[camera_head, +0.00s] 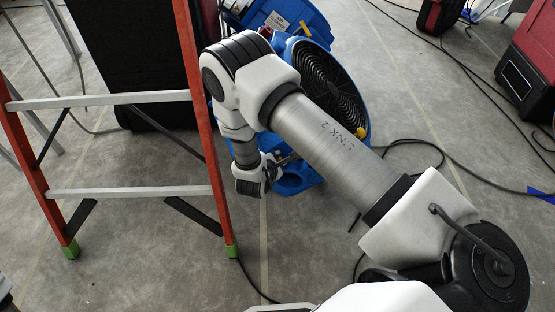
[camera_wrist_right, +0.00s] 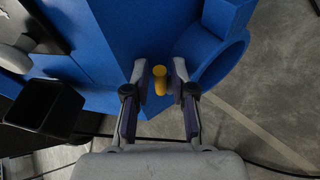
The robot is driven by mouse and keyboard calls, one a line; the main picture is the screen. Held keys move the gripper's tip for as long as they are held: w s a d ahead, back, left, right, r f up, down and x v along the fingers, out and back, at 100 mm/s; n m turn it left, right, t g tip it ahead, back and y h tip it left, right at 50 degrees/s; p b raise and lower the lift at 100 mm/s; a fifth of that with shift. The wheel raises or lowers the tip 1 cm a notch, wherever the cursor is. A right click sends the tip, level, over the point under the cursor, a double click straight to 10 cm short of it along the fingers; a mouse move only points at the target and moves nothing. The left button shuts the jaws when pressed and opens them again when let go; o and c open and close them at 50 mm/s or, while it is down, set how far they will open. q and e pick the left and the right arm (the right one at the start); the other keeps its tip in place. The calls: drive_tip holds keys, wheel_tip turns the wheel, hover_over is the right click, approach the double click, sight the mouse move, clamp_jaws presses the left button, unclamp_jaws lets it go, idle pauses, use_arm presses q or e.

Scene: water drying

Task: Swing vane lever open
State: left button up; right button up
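A short yellow lever (camera_wrist_right: 160,80) stands out from a blue machine (camera_wrist_right: 120,45) in the right wrist view. My right gripper (camera_wrist_right: 161,88) is open, with one finger on each side of the lever. A narrow gap shows between the lever and each finger. In the head view, the blue machine (camera_head: 363,105) with its round black grille is partly hidden behind my right arm. My right gripper (camera_head: 286,160) shows small at the machine's lower left side, and the lever cannot be made out there. My left gripper is not in view.
An orange ladder (camera_head: 190,60) with grey rungs stands left of my right arm, with a black panel (camera_head: 130,60) behind it. Black cables (camera_head: 440,150) cross the grey floor on the right. A red machine (camera_head: 527,65) stands at the right edge.

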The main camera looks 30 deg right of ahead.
clamp_jaws()
drive_tip(key=shift+a+h, duration=0.1)
drive_tip(key=shift+h, duration=0.2)
drive_tip(key=shift+s+a+f+m+g+h+b, duration=0.15)
drive_tip(key=shift+a+f+m+g+h+b, duration=0.4)
drive_tip(key=shift+m+g+h+b, duration=0.9)
drive_tip(key=shift+s+a+f+m+g+h+b, duration=0.1)
drive_tip(key=shift+a+f+m+g+h+b, duration=0.5)
drive_tip(key=shift+m+h+b, duration=1.65)
drive_tip(key=shift+s+a+f+m+g+h+b, duration=0.2)
drive_tip(key=shift+a+m+g+h+b, duration=0.65)
drive_tip(key=shift+m+g+b, duration=1.15)
drive_tip(key=shift+d+m+t+p, duration=0.2)
drive_tip(key=shift+m+t+p, duration=0.15)
drive_tip(key=shift+m+t, duration=0.2)
drive_tip(key=shift+h, duration=0.25)
